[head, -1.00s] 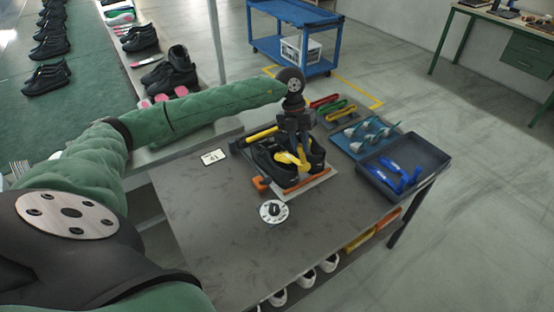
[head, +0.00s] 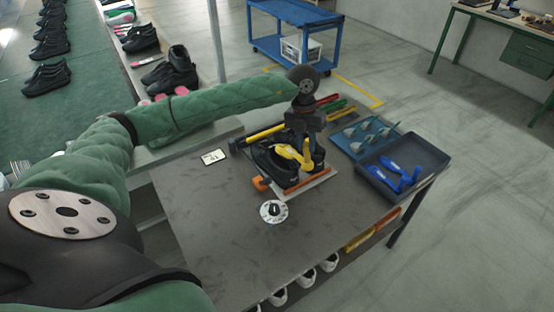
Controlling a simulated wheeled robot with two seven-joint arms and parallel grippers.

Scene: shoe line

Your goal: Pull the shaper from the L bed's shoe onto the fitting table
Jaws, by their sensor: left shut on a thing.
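My left gripper (head: 305,136) is shut on the yellow shaper (head: 290,152), above the black shoes on the bed. The shaper's handle stands up under the jaws, and its front part lies over the shoe opening; I cannot tell whether it is clear of the shoe. The black shoes (head: 266,158) sit side by side on the bed, a pale plate (head: 317,187) with orange clamps (head: 262,184). The arm and gripper hide part of the shoes. The bed stands on the dark grey fitting table (head: 220,215). My right gripper is not in view.
A white dial (head: 273,211) and a small card (head: 213,157) lie on the table. A blue tray with grey-blue pieces (head: 352,148) and a dark bin (head: 428,152) with blue shapers (head: 393,172) stand right. The table's front left is clear.

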